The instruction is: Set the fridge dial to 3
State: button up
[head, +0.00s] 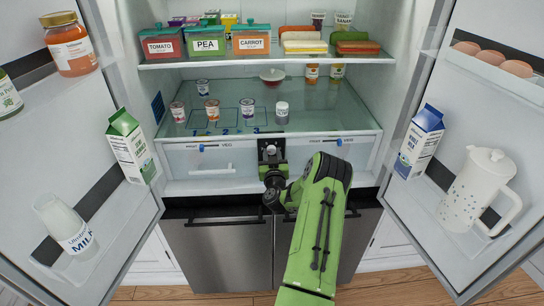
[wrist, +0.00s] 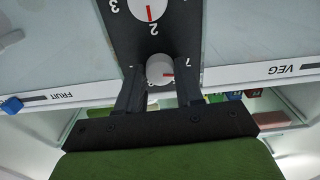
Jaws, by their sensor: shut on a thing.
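A black dial panel (head: 270,147) sits between the two drawers in the head view. The wrist view shows this panel (wrist: 184,37) upside down, with two round white dials. The farther dial (wrist: 140,9) is cut by the top edge; its red mark points at the printed 2, and a 3 shows beside it. The nearer dial (wrist: 160,70) lies between my fingertips, its red mark pointing right, near a printed 1. My gripper (wrist: 160,86) is shut on this nearer dial; it also shows at the panel in the head view (head: 271,166). Its other numbers are mostly hidden.
Drawers with VEG (head: 213,159) and FRUIT (head: 331,153) sliders flank the panel. Cups stand on the glass shelf (head: 310,125) above. Open doors at both sides hold a milk carton (head: 131,146), another carton (head: 420,141) and a white jug (head: 481,190).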

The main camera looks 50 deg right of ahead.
jog(key=m, duration=0.5)
jog(key=shift+b, duration=0.4)
jog(key=m, duration=0.5)
jog(key=shift+m, duration=0.4)
jog(key=m, duration=0.5)
jog(key=m+p, duration=0.1)
jog(key=m, duration=0.5)
jog(key=o, duration=1)
